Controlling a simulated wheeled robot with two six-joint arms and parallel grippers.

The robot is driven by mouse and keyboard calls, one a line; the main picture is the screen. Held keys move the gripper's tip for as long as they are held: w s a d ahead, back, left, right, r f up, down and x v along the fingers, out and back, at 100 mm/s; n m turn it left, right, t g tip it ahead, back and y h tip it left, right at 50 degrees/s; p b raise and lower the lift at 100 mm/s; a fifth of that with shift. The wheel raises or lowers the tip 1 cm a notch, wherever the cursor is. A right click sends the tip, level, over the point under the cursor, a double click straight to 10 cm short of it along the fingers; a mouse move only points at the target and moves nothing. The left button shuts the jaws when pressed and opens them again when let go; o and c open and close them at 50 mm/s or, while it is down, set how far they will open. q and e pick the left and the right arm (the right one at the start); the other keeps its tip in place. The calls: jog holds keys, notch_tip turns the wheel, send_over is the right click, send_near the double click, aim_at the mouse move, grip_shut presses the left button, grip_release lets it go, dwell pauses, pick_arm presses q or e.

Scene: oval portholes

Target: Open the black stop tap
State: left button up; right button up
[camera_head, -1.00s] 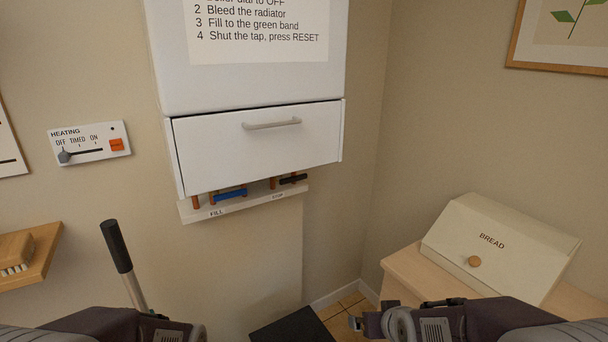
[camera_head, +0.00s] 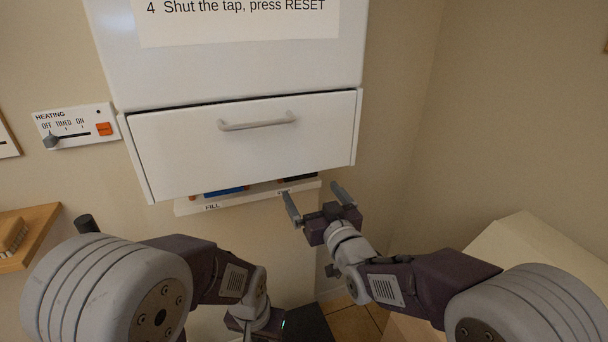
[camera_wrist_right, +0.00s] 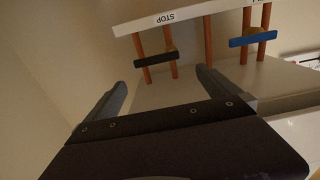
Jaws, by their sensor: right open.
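The black stop tap (camera_head: 299,178) is a short dark bar on copper pipe beneath the white boiler. In the head view, the boiler's lower edge hides most of it. In the right wrist view, the whole black bar (camera_wrist_right: 156,59) shows across two copper pipes, beside the STOP label (camera_wrist_right: 166,18). My right gripper (camera_head: 311,188) is open and empty, just below and in front of the tap. In the right wrist view, the bar lies beyond the gap between the fingertips (camera_wrist_right: 160,77), not touching them. My left arm is low; its gripper is mostly cut off at the bottom edge.
The blue fill tap (camera_head: 225,191) is left of the black one, above a white labelled ledge (camera_head: 245,200). The boiler's drawer-like front panel (camera_head: 240,140) overhangs both taps. A cream bread box (camera_head: 535,260) stands at the right. The wall right of the taps is clear.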

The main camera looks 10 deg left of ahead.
aim_at(302, 177)
jog(key=p+x, duration=0.1)
jog(key=x, duration=0.7)
jog(key=shift+w+f, duration=0.15)
jog(key=shift+w, duration=0.4)
jog(key=shift+a, duration=0.1)
jog(key=c, duration=1.8)
jog(key=shift+s, duration=0.1)
jog(key=shift+c, duration=0.4)
